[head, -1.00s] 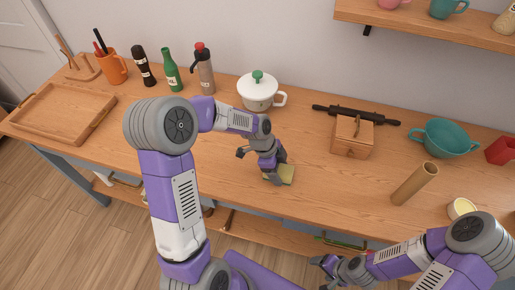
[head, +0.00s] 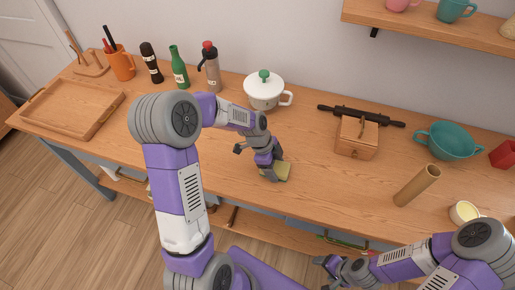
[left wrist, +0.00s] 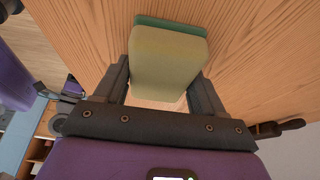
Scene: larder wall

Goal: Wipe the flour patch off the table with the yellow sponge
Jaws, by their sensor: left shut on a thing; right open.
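The yellow sponge (head: 285,172) is at the table (head: 220,150) top near its front edge, in the middle of the head view. It has a green layer and also shows in the left wrist view (left wrist: 168,58). My left gripper (head: 275,170) is shut on it, with a dark finger on each side in the left wrist view. A pale area (left wrist: 150,100) shows between the fingers below the sponge; it may be flour, but I cannot tell. No clear flour patch shows in the head view. My right gripper (head: 324,272) is open and empty in front of the table.
A white lidded pot (head: 264,94), a wooden box (head: 357,138), a rolling pin (head: 360,116) and a teal bowl (head: 448,141) stand behind and right. A wooden tray (head: 45,118) lies far left. Table around the sponge is clear.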

